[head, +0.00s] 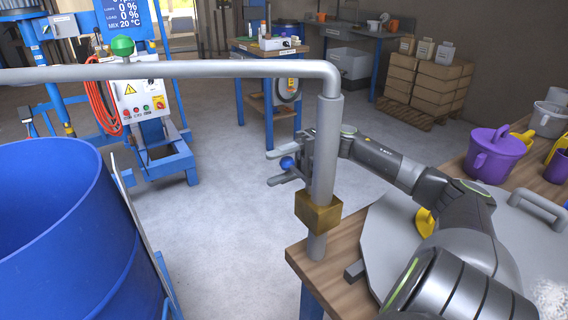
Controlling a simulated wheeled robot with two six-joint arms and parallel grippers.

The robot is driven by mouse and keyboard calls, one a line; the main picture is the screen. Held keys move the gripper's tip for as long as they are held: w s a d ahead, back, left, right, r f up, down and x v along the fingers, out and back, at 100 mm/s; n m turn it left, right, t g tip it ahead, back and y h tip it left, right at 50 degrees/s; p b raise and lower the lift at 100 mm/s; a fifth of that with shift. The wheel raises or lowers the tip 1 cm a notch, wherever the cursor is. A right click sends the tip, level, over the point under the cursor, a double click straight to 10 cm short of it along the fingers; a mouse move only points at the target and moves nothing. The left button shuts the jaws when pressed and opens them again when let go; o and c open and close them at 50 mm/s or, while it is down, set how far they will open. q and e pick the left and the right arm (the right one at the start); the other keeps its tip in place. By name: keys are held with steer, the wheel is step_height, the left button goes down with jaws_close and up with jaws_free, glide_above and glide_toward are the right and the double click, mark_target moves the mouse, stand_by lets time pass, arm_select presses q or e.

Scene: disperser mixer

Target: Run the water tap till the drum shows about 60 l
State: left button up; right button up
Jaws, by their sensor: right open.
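The water tap is a grey pipe (326,150) rising from the wooden table, with a brass valve block (318,211) low on it. Its horizontal arm runs left past the drum and out of view, so the outlet is hidden. My left gripper is out of view.
A control box (140,100) with buttons stands behind the drum, below a display (124,14) showing zeros and 20 °C. On the right table (334,287) are a grey round lid (384,225) and a purple jug (495,155). The floor between is clear.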

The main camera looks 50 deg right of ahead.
steer(key=shift+d, duration=0.2)
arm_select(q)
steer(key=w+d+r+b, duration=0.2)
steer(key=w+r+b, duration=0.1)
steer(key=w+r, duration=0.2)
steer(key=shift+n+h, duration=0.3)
arm_select(e)
steer(key=v, duration=1.7)
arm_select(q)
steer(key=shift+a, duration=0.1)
